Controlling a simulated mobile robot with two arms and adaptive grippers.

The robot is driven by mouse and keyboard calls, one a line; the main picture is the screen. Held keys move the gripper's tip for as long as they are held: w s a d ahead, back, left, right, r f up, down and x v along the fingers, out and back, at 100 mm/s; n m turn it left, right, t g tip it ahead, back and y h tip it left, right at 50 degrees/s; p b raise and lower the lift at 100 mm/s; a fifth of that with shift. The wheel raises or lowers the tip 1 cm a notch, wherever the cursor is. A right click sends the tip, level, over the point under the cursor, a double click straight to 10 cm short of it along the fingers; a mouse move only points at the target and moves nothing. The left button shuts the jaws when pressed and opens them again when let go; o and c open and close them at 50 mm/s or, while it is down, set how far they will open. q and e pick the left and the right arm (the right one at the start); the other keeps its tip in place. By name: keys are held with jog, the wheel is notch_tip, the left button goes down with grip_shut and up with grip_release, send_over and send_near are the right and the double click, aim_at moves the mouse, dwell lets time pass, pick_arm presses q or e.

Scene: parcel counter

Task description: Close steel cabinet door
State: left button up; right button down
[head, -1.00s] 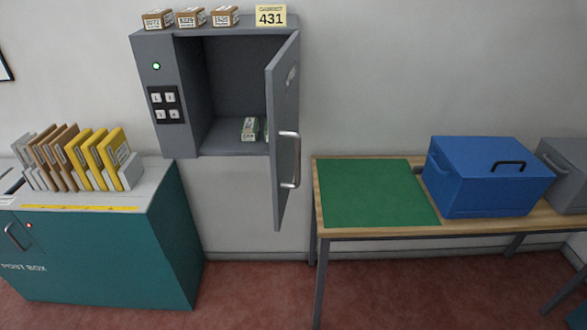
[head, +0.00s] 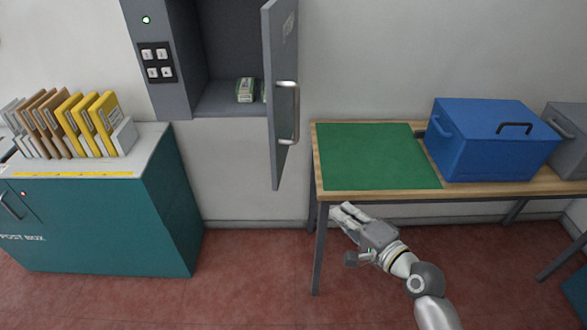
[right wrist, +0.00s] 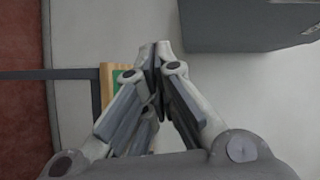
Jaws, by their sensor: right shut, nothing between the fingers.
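The grey steel cabinet (head: 158,88) hangs on the wall in the head view, its top cut off. Its door (head: 279,150) stands wide open on the right side, with a bar handle (head: 295,112) on it. Small pale packets (head: 245,90) lie on the cabinet floor, one partly hidden by the door. My right gripper (head: 340,210) is shut and empty, in front of the table's left front edge, below and right of the door and apart from it. The right wrist view shows its fingers (right wrist: 155,52) together. My left gripper is not in view.
The table (head: 460,191) bears a green mat (head: 370,157), a blue box (head: 490,140) and a grey box (head: 568,125). A teal post box (head: 95,225) with upright envelopes (head: 75,120) stands at left. Clear floor lies between post box and table.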

notch_tip(320, 180, up, 8)
jog(key=s+a+r+t+y, duration=0.1)
jog(key=s+a+y, duration=0.1)
jog(key=p, duration=0.2)
send_near(280, 153)
jog(key=w+d, duration=0.2)
jog(key=shift+y, duration=0.3)
jog(key=a+p, duration=0.1)
jog(key=a, duration=0.1)
jog(key=w+a, duration=0.1)
jog(key=a, duration=0.1)
jog(key=shift+w+a+r+p, duration=0.15)
jog(key=shift+a+p, duration=0.1)
jog(key=shift+p, duration=0.1)
